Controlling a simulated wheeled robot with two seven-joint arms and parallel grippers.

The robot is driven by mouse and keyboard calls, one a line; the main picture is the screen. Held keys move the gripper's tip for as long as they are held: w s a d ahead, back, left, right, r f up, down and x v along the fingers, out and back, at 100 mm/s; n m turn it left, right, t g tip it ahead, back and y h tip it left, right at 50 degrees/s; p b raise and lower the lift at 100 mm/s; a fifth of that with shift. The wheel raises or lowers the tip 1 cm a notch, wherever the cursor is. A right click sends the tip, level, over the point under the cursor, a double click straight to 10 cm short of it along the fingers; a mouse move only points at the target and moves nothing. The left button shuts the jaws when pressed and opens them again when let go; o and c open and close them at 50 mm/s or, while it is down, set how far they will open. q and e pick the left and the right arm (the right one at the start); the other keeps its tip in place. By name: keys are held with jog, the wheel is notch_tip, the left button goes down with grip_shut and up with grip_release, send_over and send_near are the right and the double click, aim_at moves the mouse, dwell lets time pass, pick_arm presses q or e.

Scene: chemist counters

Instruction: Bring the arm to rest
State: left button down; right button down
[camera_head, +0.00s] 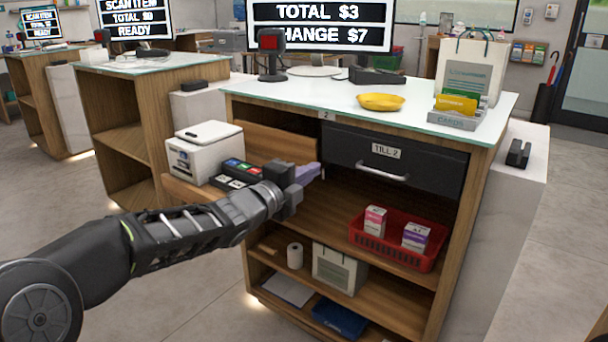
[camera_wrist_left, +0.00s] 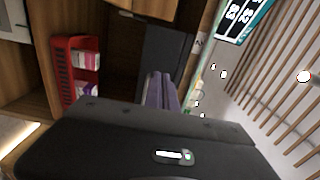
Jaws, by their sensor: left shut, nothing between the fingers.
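My left arm comes in from the left in the head view. Its gripper (camera_head: 308,172) is in front of the counter's open upper shelf, left of the closed black drawer marked TILL-2 (camera_head: 350,152). The purple fingers are shut with nothing between them. In the left wrist view the shut fingers (camera_wrist_left: 160,90) point toward the dark drawer front (camera_wrist_left: 165,55). My right gripper is in neither view.
A pull-out shelf with a white printer (camera_head: 205,150) and a keypad (camera_head: 236,172) is close behind the wrist. A red basket (camera_head: 400,238) with boxes stands on the shelf below the drawer. A yellow dish (camera_head: 380,102) and a card holder (camera_head: 455,119) stand on the countertop (camera_head: 330,98).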

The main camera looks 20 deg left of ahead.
pick_arm(q)
jog(key=shift+v, duration=0.9)
